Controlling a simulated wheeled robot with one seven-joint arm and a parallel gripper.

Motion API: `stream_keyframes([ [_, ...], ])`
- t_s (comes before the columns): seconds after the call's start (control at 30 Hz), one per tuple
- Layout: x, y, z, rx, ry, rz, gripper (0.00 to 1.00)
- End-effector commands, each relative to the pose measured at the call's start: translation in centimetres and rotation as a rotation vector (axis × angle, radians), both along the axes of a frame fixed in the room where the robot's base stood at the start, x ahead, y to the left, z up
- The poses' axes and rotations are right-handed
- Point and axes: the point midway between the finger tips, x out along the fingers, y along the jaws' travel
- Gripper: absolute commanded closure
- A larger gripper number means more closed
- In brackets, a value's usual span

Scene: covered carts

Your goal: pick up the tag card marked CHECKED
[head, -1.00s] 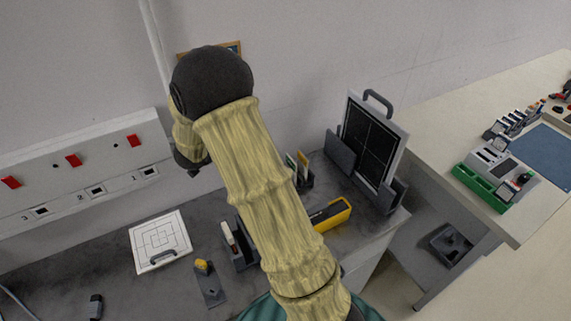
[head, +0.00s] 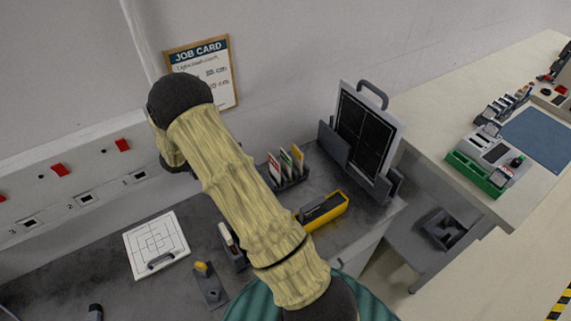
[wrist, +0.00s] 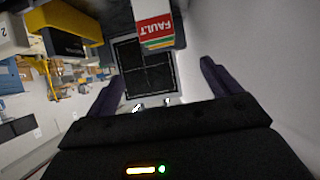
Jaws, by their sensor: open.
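Several tag cards stand in a dark rack (head: 291,180) on the grey bench: a red-topped card (head: 274,168), a green-edged card (head: 286,161) and a yellow-edged card (head: 297,155). In the wrist view the red card (wrist: 154,27) reads FAULT, with green and yellow edges stacked beside it. The word CHECKED is not readable on any card, so I cannot tell which one bears it. My gripper (wrist: 162,73) is open and empty, its two dark fingers apart, with the cards beyond the fingertips. In the head view my arm largely hides it.
A yellow-edged box (head: 323,210) lies in front of the rack. A black panel (head: 365,133) with a handle stands right of it in a dark holder. A job card (head: 216,72) hangs on the wall. A white board (head: 156,243) lies left on the bench.

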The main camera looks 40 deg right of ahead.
Motion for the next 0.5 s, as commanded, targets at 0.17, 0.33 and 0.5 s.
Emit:
stream_keyframes([
  [0.17, -0.3, -2.9, -1.2, -0.001, 0.004, -0.003, 0.11],
  [0.33, -0.4, -5.5, -2.6, -0.001, 0.003, -0.002, 0.11],
  [0.5, -0.5, -8.0, -4.0, 0.001, 0.002, -0.001, 0.11],
])
